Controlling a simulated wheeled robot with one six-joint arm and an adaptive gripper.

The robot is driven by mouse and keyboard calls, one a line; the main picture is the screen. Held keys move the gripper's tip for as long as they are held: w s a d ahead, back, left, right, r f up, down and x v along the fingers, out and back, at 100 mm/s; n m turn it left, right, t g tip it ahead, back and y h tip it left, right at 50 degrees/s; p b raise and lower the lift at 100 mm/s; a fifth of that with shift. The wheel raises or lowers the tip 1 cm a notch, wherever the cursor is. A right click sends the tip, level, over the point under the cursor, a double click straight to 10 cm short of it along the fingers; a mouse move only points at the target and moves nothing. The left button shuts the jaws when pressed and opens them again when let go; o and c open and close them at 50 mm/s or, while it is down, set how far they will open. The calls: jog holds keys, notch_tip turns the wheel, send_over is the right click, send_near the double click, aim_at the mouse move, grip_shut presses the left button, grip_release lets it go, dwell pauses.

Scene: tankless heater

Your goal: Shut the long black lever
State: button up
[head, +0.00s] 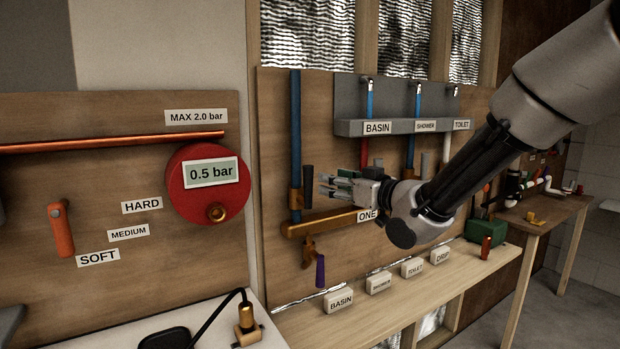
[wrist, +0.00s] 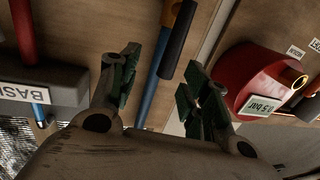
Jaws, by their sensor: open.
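The long black lever (head: 308,187) stands upright beside the blue pipe (head: 295,130) on the wooden panel, above the brass manifold. My gripper (head: 324,186) is open just to the right of the lever in the head view, its fingers pointing left toward it. In the wrist view the black lever (wrist: 178,42) lies in the gap between the two green-padded fingers (wrist: 158,84), beyond their tips. I see no contact. The lever's far end at the pipe shows orange-brown metal.
A red tank (head: 205,190) reading 0.5 bar is to the left, with an orange lever (head: 61,229). A purple-handled valve (head: 320,271) hangs below the manifold (head: 335,221). A grey shelf (head: 400,128) with labelled pipes is above my gripper. Labelled blocks (head: 340,300) line the ledge.

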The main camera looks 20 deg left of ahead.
aim_at(312, 178)
jog(key=shift+y, duration=0.4)
jog(key=x, duration=0.3)
jog(key=s+x, duration=0.1)
jog(key=x, duration=0.4)
jog(key=shift+a, duration=0.65)
grip_shut()
